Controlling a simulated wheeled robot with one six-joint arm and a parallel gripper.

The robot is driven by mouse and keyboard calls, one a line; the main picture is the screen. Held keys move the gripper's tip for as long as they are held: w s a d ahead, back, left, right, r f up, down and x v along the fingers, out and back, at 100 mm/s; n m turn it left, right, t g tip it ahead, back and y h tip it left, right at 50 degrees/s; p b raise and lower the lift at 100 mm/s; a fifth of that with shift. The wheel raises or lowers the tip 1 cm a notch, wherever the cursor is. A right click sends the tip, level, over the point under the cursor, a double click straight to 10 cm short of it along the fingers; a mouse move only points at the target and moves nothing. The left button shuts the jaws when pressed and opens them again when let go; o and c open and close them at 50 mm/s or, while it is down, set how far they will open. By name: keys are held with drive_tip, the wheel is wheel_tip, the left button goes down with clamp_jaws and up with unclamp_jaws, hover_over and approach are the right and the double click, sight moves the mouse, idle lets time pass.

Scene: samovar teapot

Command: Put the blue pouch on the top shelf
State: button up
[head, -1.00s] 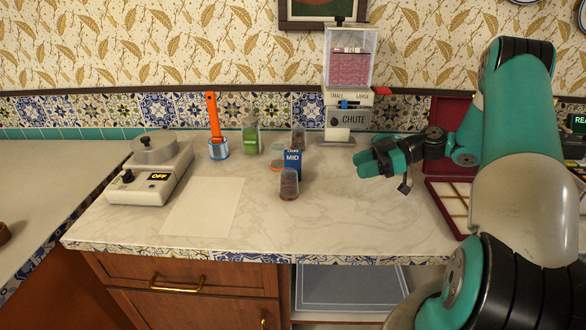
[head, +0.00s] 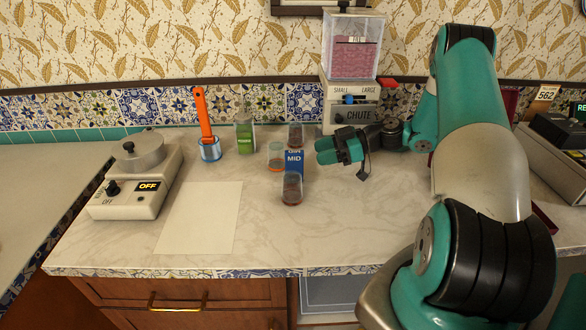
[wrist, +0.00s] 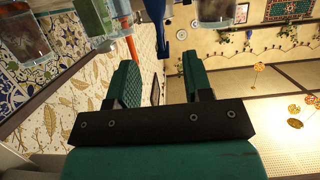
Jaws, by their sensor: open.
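A small upright blue item marked "MID" (head: 294,160) stands among the cups on the counter; I cannot tell whether it is the blue pouch. A blue thing (wrist: 156,12) also shows ahead of the fingers in the wrist view. My gripper (head: 327,151) is just right of the blue item, over the counter, with its fingers pointing left. In the wrist view my gripper (wrist: 160,78) is open, with nothing between its fingers. An open shelf space (head: 330,292) shows below the counter's front edge, mostly cut off; I cannot tell whether it is the top shelf.
Glass cups (head: 292,188) stand close around the blue item. The chute dispenser (head: 352,75) is behind my gripper. A green-labelled jar (head: 245,135), a tin with an orange-handled tool (head: 209,148) and a scale-like device (head: 140,180) stand left. A blank sheet (head: 200,217) lies in front.

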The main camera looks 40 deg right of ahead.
sight(296, 151)
drive_tip(key=p+x, duration=0.1)
drive_tip(key=x, duration=0.1)
drive_tip(key=r+x, duration=0.1)
drive_tip(key=x, duration=0.1)
drive_tip(key=p+x, duration=0.1)
drive_tip(key=x, duration=0.2)
drive_tip(key=shift+w+a+r+p, duration=0.15)
drive_tip(key=shift+a+r+p, duration=0.1)
drive_tip(key=shift+p, duration=0.1)
drive_tip(key=shift+w+a+f, duration=0.2)
drive_tip(key=shift+f, duration=0.05)
drive_tip(key=shift+c, duration=0.2)
clamp_jaws()
